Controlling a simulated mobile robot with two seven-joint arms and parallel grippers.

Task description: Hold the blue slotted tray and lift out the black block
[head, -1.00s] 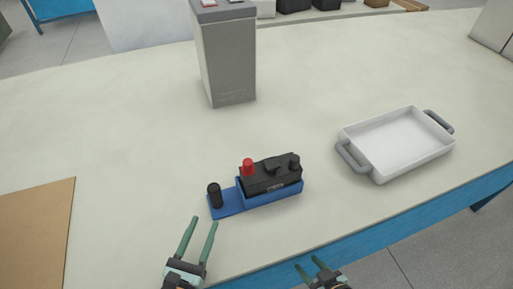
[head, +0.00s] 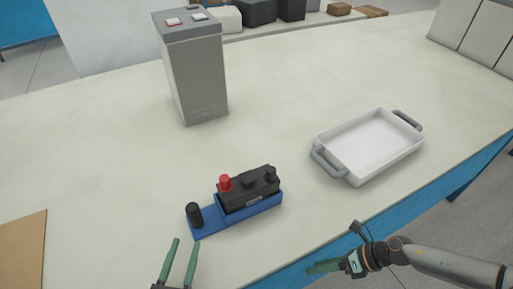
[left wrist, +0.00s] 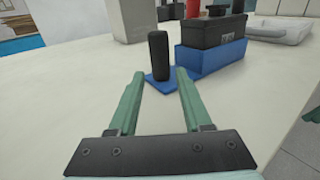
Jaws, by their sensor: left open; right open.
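The blue slotted tray (head: 236,217) lies on the table, with the black block (head: 248,190) seated in its right part. The block has a red knob and black knobs on top. A black upright post (head: 194,215) stands on the tray's low left end. My left gripper (head: 180,252) is open and empty, just in front of the post end. In the left wrist view its fingers (left wrist: 158,85) point toward the post (left wrist: 158,56) and tray (left wrist: 208,57), apart from them. My right gripper (head: 325,267) is open and empty, beyond the table's front edge, right of the tray.
A white pan with grey handles (head: 370,146) stands on the right of the table. A tall grey box (head: 196,75) stands behind the tray. A brown board (head: 20,250) lies at the left. Dark and light boxes (head: 258,12) line a shelf at the back.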

